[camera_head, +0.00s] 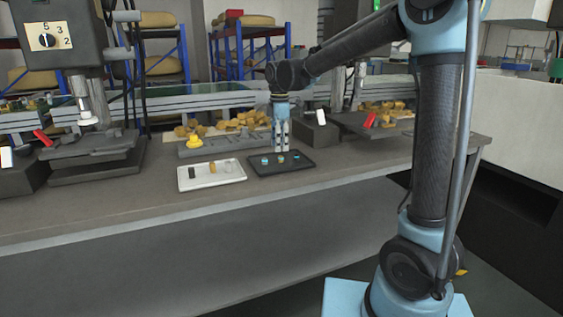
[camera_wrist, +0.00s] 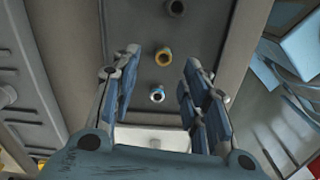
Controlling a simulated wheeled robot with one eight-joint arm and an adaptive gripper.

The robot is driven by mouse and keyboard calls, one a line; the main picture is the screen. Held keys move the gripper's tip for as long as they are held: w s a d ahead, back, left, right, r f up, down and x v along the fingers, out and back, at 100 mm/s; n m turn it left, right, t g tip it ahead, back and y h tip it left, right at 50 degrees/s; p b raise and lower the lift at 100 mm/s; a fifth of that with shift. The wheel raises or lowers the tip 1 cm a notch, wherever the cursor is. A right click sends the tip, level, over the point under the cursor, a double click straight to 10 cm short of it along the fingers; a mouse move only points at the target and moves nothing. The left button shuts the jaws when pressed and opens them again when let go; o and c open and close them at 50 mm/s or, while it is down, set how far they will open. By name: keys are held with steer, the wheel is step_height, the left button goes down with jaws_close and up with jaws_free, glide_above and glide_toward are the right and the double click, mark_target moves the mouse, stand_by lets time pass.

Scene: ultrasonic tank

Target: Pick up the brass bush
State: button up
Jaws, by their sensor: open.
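The brass bush (camera_wrist: 162,57) shows in the wrist view as a brass-coloured ring with a dark hole. It lies in line between a dark ring (camera_wrist: 175,8) and a silver ring (camera_wrist: 157,94). My gripper (camera_wrist: 162,62) is open and empty, its fingertips to either side of the brass ring in that view. A brass-coloured upright piece (camera_head: 212,167) also stands on the white tray (camera_head: 208,184).
The white tray, left of the black one, also bears a dark piece (camera_head: 192,172) and a pale piece. A drill press (camera_head: 90,100) is at left. The bench front (camera_head: 130,215) is clear.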

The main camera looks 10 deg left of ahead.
mark_target(281, 159)
steer(key=f, duration=0.4)
steer(key=shift+d+f, duration=0.25)
steer(key=shift+f, duration=0.15)
jaws_close()
